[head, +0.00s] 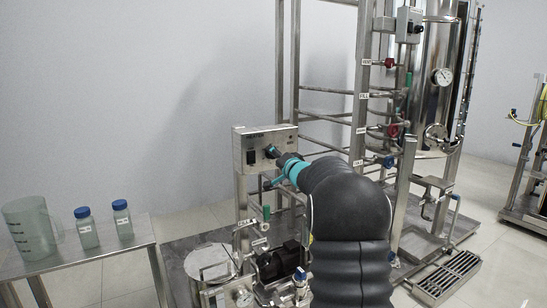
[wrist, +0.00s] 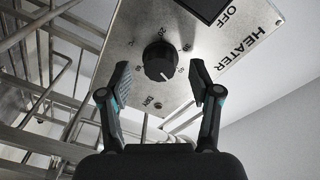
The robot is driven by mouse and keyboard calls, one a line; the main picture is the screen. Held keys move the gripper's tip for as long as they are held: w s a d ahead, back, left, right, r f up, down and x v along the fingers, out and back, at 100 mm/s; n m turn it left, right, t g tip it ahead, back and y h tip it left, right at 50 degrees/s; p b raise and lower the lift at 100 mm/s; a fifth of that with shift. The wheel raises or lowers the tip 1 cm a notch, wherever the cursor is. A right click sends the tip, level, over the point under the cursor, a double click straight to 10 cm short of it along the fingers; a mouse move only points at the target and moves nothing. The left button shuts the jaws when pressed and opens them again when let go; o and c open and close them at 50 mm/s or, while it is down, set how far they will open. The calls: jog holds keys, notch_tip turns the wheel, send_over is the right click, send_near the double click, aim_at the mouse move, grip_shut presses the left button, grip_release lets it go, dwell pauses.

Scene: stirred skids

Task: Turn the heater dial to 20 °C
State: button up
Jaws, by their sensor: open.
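The heater dial (wrist: 160,61) is a round black knob on a metal heater panel (wrist: 135,30). The panel looks turned in the wrist view, with the words HEATER and OFF slanting at the upper right. My gripper (wrist: 162,82) is open, one finger to each side of the dial and slightly below it in the picture, apart from it. In the head view the heater box (head: 265,138) stands on a frame, and my gripper (head: 272,152) is at its front, hiding the dial.
A dark switch (wrist: 203,8) sits beside the dial on the panel. A metal side table (head: 90,262) at left holds a beaker (head: 28,228) and two blue-capped bottles (head: 87,232). Pipes, valves and a steel column (head: 437,60) stand to the right. The wall behind is bare.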

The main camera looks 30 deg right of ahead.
jog(key=shift+w, duration=0.8)
jog(key=c, duration=1.1)
jog(key=shift+c, duration=0.2)
